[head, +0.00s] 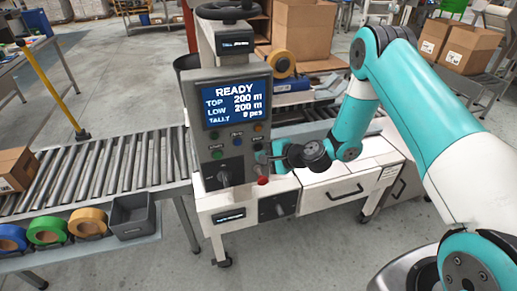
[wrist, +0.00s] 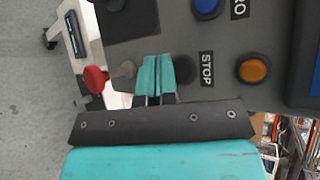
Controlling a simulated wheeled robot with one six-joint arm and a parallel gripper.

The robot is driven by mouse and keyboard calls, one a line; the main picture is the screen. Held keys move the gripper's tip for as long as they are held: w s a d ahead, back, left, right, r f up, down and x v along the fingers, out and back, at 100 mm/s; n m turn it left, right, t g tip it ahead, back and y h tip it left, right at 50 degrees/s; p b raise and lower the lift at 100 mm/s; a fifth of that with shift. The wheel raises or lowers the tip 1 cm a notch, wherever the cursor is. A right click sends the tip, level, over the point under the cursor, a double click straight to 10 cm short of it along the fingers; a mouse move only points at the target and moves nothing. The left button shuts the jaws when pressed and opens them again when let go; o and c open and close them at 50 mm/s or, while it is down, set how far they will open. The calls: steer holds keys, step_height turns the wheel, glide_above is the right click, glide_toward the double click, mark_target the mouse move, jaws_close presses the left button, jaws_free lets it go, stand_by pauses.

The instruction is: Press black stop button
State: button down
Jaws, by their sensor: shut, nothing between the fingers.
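The black stop button (wrist: 184,70) sits on the grey panel beside the white-on-black STOP label (wrist: 207,69) in the wrist view. In the head view, the panel (head: 205,140) stands left of my arm. My gripper (wrist: 155,62) has teal fingers shut together, empty, just left of the black button in the wrist view. The fingers overlap the panel in the picture; I cannot tell whether they touch it. In the head view, my gripper (head: 268,152) is at the panel's lower right, near the STOP column.
An orange button (wrist: 253,69) and a blue button (wrist: 206,6) are close by. A red knob (wrist: 95,79) sticks out on the other side of the fingers. The display (head: 236,101) reads READY. A roller conveyor (head: 95,170) runs left of the panel.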

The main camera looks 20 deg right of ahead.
steer(key=s+b, duration=0.1)
steer(key=s, duration=0.4)
stand_by(0.4)
stand_by(0.6)
steer(key=s+a+r+n+g+y+b, duration=0.1)
steer(key=s+a+r+n+g, duration=0.35)
steer(key=r+n, duration=0.25)
steer(key=s+a+r+n+g+b, duration=0.1)
steer(key=s+a+r+n+g, duration=0.2)
steer(key=s+a+r+n, duration=0.4)
steer(key=s+d+r+n+g+h, duration=0.1)
steer(key=s+d+r+n+h, duration=0.1)
steer(key=s, duration=0.6)
steer(key=s+d+r+n+g+h+b, duration=0.1)
steer(key=s+d+r+n+h, duration=0.2)
steer(key=s, duration=0.6)
step_height(320, 180, up, 3)
steer(key=shift+d+f+n+b, duration=0.2)
steer(key=shift+d+n+b, duration=0.1)
steer(key=shift+d+n, duration=0.65)
